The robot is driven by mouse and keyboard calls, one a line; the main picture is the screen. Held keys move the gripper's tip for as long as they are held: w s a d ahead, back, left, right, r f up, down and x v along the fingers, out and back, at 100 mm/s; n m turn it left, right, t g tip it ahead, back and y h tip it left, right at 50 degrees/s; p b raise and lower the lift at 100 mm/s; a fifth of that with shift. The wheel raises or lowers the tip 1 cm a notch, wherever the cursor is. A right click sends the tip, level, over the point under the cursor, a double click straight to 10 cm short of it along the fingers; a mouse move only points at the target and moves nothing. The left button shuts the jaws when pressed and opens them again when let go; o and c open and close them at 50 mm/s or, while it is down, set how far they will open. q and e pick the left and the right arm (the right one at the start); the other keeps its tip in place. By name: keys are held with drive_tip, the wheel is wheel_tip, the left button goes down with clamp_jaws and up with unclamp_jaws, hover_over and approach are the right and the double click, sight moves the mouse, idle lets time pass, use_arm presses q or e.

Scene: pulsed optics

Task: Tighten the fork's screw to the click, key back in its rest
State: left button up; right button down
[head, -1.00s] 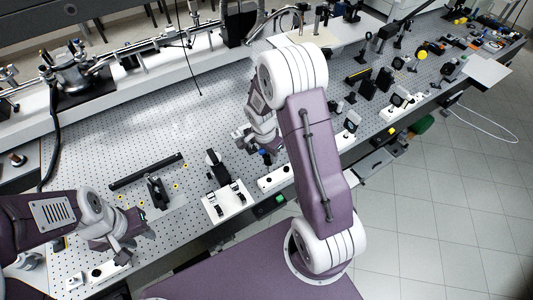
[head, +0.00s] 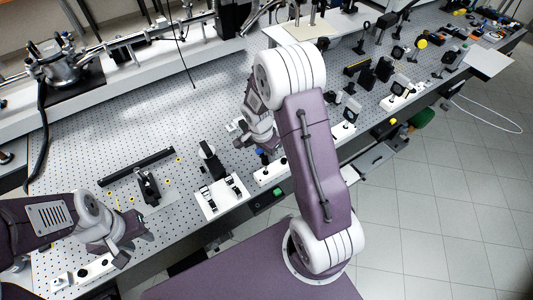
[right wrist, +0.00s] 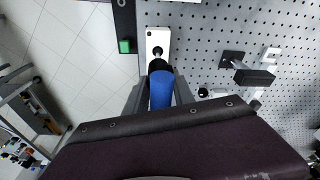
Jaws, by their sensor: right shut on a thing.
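A key with a blue handle (right wrist: 160,90) stands between the jaws of my right gripper (right wrist: 160,98), which is shut on it. Its lower end is over a white block (right wrist: 152,38), apparently its rest; whether it is seated cannot be told. My left gripper (head: 132,244) is open and empty, in front of this mount.
A black rail (head: 135,167) lies behind the mount. A white base with black clamps (head: 220,198) stands between the two grippers. More optics crowd the right. The perforated board (head: 140,115) is free behind the rail.

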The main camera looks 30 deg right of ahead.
drive_tip(key=shift+w+a, duration=0.1)
drive_tip(key=shift+f+b, duration=0.55)
drive_tip(key=shift+b, duration=0.15)
drive_tip(key=shift+f+b, duration=1.2)
drive_tip(key=shift+f, duration=0.05)
drive_tip(key=c, duration=1)
unclamp_jaws()
drive_tip(key=shift+r, duration=0.2)
drive_tip(key=shift+o, duration=0.2)
